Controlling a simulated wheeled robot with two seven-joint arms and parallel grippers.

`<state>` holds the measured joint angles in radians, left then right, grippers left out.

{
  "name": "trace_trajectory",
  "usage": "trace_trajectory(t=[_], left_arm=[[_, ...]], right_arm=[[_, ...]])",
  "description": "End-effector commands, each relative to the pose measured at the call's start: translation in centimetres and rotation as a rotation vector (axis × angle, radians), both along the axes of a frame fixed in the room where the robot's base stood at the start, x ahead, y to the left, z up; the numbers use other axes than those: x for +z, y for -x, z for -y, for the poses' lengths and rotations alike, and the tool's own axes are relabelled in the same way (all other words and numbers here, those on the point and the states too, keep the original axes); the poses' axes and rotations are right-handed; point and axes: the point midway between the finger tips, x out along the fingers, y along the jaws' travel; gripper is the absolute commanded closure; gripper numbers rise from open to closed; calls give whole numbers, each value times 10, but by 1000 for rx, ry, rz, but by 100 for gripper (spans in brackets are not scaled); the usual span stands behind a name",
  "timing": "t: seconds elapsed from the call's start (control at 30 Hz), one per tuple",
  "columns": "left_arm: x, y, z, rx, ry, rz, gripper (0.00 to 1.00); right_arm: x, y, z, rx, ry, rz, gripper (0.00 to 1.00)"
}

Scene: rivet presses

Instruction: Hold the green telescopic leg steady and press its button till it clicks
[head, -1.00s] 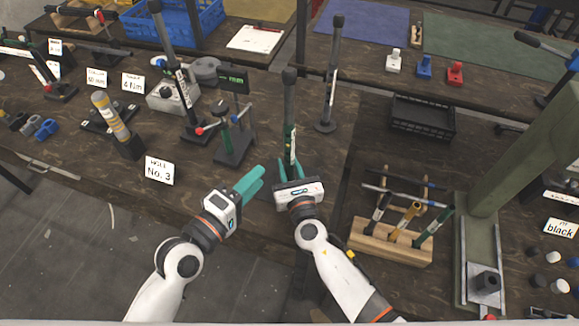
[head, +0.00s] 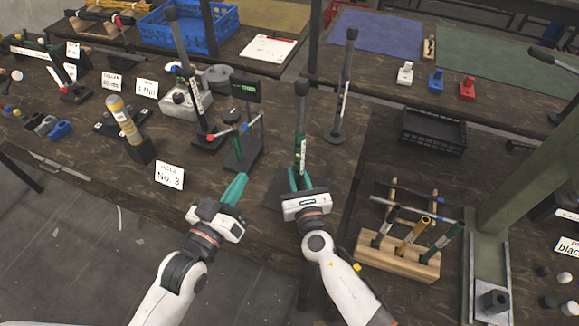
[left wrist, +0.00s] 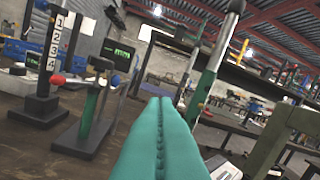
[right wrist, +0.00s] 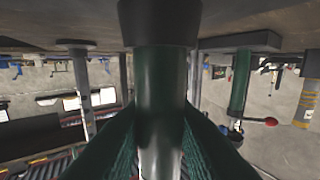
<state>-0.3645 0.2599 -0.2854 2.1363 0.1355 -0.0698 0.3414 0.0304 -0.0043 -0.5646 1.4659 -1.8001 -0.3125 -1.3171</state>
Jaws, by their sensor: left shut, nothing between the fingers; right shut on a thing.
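The green telescopic leg (head: 300,130) stands upright near the table's front edge, with a dark upper part and a green lower tube. My right gripper (head: 300,180) is shut around its lower part. The right wrist view shows the leg's tube (right wrist: 160,75) between the green fingers. My left gripper (head: 240,178) is shut and empty, left of the leg and apart from it, fingertips pointing away from me. In the left wrist view the leg (left wrist: 205,85) rises right of my closed fingers (left wrist: 160,104). I cannot make out the leg's button.
A small stand with a green display (head: 245,90) is just beyond my left gripper. A "No. 3" card (head: 169,176) lies to the left. Another upright leg (head: 341,90) stands behind. A wooden rack (head: 398,262) and black crate (head: 432,133) are to the right.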

Motion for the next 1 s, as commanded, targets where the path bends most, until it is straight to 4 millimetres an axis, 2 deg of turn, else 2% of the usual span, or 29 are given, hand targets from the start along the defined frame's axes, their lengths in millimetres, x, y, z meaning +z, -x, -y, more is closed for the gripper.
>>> trace_trajectory(t=[0.2,0.4,0.5,0.7,1.0], left_arm=[[3,11,-3,62,-633,379,100],[-5,31,12,58,-1182,728,100],[-14,41,21,39,-1397,880,100],[-28,55,33,1,-1649,1081,100],[-33,58,36,-10,-1708,1133,100]], right_arm=[[-1,0,0,0,0,-1,100],[-1,0,0,0,0,-1,100],[-1,0,0,0,1,-2,100],[-1,0,0,0,1,-2,100],[-1,0,0,0,1,-2,100]])
